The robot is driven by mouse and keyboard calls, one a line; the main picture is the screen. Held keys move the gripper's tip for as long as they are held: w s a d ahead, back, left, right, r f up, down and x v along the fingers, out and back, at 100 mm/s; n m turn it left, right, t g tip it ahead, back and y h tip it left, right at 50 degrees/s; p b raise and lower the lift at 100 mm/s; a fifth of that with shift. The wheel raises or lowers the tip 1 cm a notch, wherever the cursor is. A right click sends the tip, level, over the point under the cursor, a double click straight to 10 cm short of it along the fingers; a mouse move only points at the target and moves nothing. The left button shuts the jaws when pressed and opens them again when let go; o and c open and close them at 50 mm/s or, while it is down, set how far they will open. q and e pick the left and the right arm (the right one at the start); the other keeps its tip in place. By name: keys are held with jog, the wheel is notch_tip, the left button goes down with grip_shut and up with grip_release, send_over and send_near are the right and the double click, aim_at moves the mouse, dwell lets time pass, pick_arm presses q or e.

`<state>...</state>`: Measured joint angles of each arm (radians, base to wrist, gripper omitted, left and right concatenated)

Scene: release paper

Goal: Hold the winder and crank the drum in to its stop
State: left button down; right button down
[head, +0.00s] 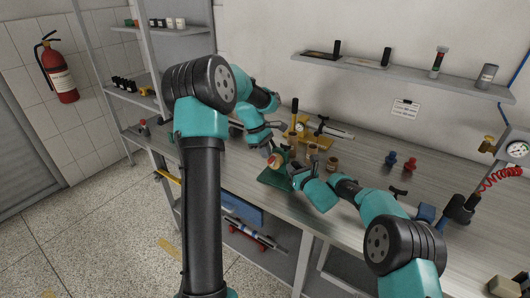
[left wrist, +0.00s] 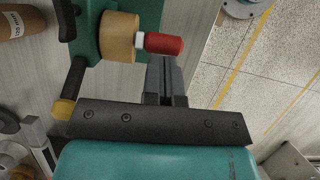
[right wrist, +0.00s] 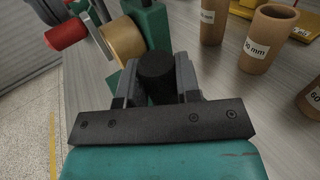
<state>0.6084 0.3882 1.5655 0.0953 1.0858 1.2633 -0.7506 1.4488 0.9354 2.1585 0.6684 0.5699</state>
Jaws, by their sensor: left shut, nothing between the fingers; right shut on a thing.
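The winder is green (head: 273,179) and stands on the bench near its front edge. In the left wrist view its tan drum (left wrist: 117,37) and red crank knob (left wrist: 164,44) are at the top. My left gripper (left wrist: 164,62) is shut and empty, its fingertips close beside the red knob; whether they touch it I cannot tell. In the right wrist view my right gripper (right wrist: 156,65) is shut on the winder's black handle (right wrist: 156,78). The drum (right wrist: 122,38) and the red knob (right wrist: 67,33) lie beyond it.
Several tan labelled tubes (right wrist: 269,38) stand on the bench beside the winder. A yellow device (head: 318,142) is behind them. Red (head: 411,164) and blue (head: 391,158) pieces stand further right. The bench's front edge is close to the winder, with floor below.

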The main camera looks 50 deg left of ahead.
pick_arm(q)
jog(key=shift+w+d, duration=0.35)
jog(key=shift+d, duration=0.5)
dwell(0.6)
jog(key=shift+w+d, duration=0.15)
jog(key=shift+d, duration=0.2)
jog(key=shift+w+d+f, duration=0.3)
jog(key=shift+d+f, duration=0.2)
jog(key=shift+d, duration=0.3)
jog(key=shift+w+d+f, duration=0.3)
jog(key=shift+d+f, duration=0.2)
jog(key=shift+d, duration=0.3)
jog(key=shift+w+d+f, duration=0.3)
jog(key=shift+d+f, duration=0.2)
jog(key=shift+d, duration=0.3)
